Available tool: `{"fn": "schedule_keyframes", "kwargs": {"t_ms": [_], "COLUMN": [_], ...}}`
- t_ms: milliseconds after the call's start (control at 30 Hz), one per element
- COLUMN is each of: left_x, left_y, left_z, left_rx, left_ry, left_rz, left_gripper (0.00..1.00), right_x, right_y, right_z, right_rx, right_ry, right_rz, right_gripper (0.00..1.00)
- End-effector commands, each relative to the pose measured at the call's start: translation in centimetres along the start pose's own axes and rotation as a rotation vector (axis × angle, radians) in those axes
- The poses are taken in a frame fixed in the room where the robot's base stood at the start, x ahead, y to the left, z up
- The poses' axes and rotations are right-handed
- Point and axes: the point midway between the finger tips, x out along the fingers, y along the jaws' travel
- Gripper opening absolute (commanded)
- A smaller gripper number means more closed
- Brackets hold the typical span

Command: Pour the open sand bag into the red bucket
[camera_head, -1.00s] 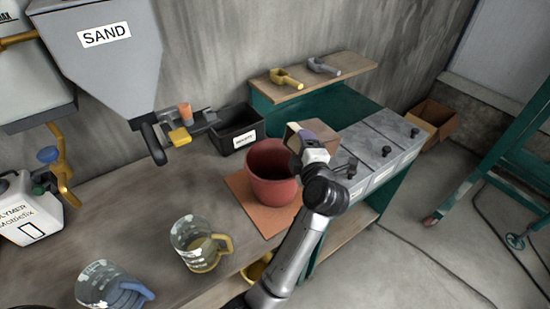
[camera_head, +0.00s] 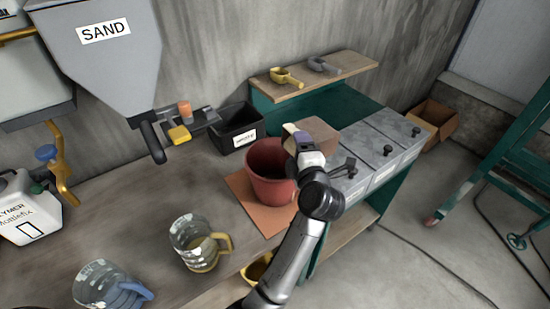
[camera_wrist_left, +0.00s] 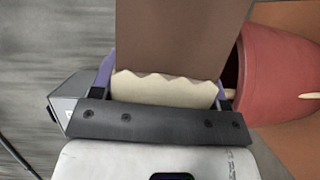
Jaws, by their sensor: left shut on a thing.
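The red bucket (camera_head: 268,172) stands upright on an orange-brown board on the workbench; its dark inside shows in the head view. My left gripper (camera_head: 301,143) is at the bucket's right rim, shut on the brown sand bag (camera_head: 319,136). The bag is above and to the right of the bucket. In the left wrist view the bag (camera_wrist_left: 182,35) sits between the purple fingers of my left gripper (camera_wrist_left: 165,88), with a jagged cream edge near them. The bucket (camera_wrist_left: 283,72) is just right of it. No sand stream is visible. My right gripper is out of view.
A black bin (camera_head: 237,128) stands behind the bucket, and a grey sand hopper (camera_head: 105,60) hangs at the left. Two jugs, one with a yellow handle (camera_head: 200,243), stand in front. Grey lidded bins (camera_head: 385,145) are at the right. A shelf (camera_head: 335,72) holds two scoops.

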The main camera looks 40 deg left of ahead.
Motion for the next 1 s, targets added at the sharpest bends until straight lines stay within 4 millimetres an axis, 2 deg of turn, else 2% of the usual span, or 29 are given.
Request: {"fn": "schedule_keyframes", "kwargs": {"t_ms": [1000], "left_x": [-0.1], "left_y": [-0.5], "left_z": [-0.3], "left_rx": [-0.108], "left_ry": [0.000], "left_rz": [0.047], "left_gripper": [0.00], "right_x": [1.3], "right_y": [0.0], "right_z": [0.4], "right_rx": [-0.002], "right_ry": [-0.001], "right_rz": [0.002], "right_gripper": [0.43]}}
